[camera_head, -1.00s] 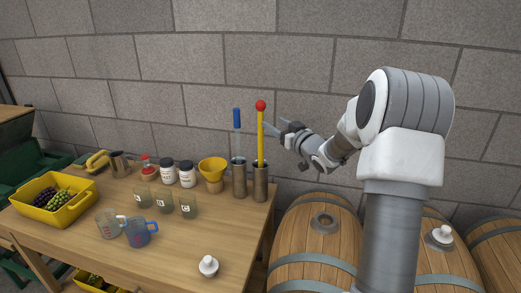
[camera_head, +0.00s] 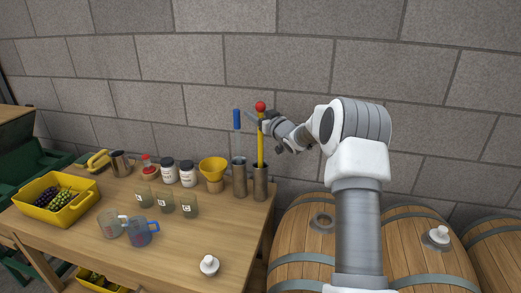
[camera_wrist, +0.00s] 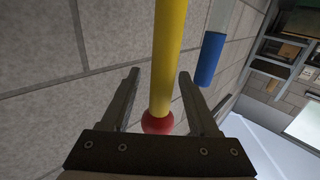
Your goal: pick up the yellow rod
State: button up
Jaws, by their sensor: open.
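The yellow rod (camera_head: 260,150) stands upright in a dark metal cylinder (camera_head: 260,183) at the table's back right corner. A red ball (camera_head: 260,106) tops it. My gripper (camera_head: 257,120) is at the rod's upper part, just below the ball. In the wrist view the yellow rod (camera_wrist: 167,60) runs between the two open fingers (camera_wrist: 160,80), with the red ball (camera_wrist: 157,123) nearer the palm. There is a gap on each side of the rod, narrower on the right. The rod's lower end is hidden inside the cylinder.
A blue-handled rod (camera_head: 237,120) stands in a second cylinder (camera_head: 239,180) just left; its blue end (camera_wrist: 210,60) also shows in the wrist view. A yellow funnel (camera_head: 212,166), jars and jugs stand further left. Barrels (camera_head: 318,235) stand right of the table (camera_head: 185,260).

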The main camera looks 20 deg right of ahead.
jog(key=shift+w+a, duration=0.1)
jog(key=shift+w, duration=0.2)
grip_shut()
jog(key=shift+r, duration=0.15)
notch_tip(320, 180, up, 28)
jog(key=p, duration=0.7)
jog(key=shift+p, duration=0.3)
